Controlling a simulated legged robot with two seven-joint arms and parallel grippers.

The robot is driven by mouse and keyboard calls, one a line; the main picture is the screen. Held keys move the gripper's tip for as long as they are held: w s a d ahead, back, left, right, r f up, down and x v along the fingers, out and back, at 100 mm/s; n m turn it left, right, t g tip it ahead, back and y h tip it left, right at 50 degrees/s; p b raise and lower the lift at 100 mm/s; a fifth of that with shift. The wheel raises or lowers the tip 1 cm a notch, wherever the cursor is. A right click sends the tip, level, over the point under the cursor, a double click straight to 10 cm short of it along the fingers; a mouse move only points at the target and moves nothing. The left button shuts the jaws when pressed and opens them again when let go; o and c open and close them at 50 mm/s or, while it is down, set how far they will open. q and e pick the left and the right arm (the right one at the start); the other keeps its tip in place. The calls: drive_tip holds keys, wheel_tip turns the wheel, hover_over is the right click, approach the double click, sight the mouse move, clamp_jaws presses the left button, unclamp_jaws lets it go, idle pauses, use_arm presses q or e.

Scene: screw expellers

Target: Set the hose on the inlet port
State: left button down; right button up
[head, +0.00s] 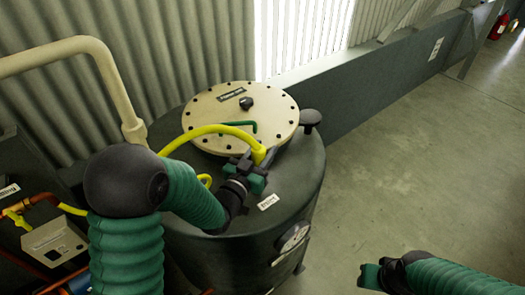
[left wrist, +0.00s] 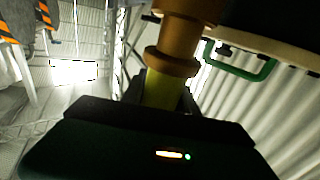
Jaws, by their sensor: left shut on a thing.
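The yellow hose (head: 225,129) arches over the cream lid of the dark tank. Its end (head: 260,155) is in my left gripper (head: 256,172), which is shut on it over the tank's top, beside the lid. In the left wrist view the yellow hose end (left wrist: 163,90) is between my fingers, in line with a brown metal fitting (left wrist: 173,62). I cannot tell whether that fitting is part of the hose or the inlet port. The port is not clearly visible in the head view. My right gripper (head: 372,276) is low at the right, over the floor, away from the tank; its jaw state is unclear.
The tank (head: 300,190) has a bolted lid (head: 215,140) with a green handle (head: 252,125) and a dark knob (head: 311,118) beside it. A cream pipe (head: 105,65) stands at the left. A grey box (head: 55,243) with copper pipes is lower left. The floor at right is clear.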

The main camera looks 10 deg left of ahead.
use_arm(q)
drive_tip(key=shift+w+d+r+p, duration=0.15)
drive_tip(key=shift+w+r+p, duration=0.2)
drive_tip(key=shift+r, duration=0.25)
use_arm(e)
drive_tip(key=shift+w+d+r, duration=0.1)
drive_tip(key=shift+w+r, duration=0.15)
drive_tip(key=shift+w, duration=0.1)
use_arm(q)
drive_tip(key=shift+s+r, duration=0.1)
drive_tip(key=shift+s, duration=0.1)
use_arm(e)
drive_tip(key=shift+s, duration=0.15)
use_arm(q)
drive_tip(key=shift+w, duration=0.15)
use_arm(e)
drive_tip(key=shift+f, duration=0.25)
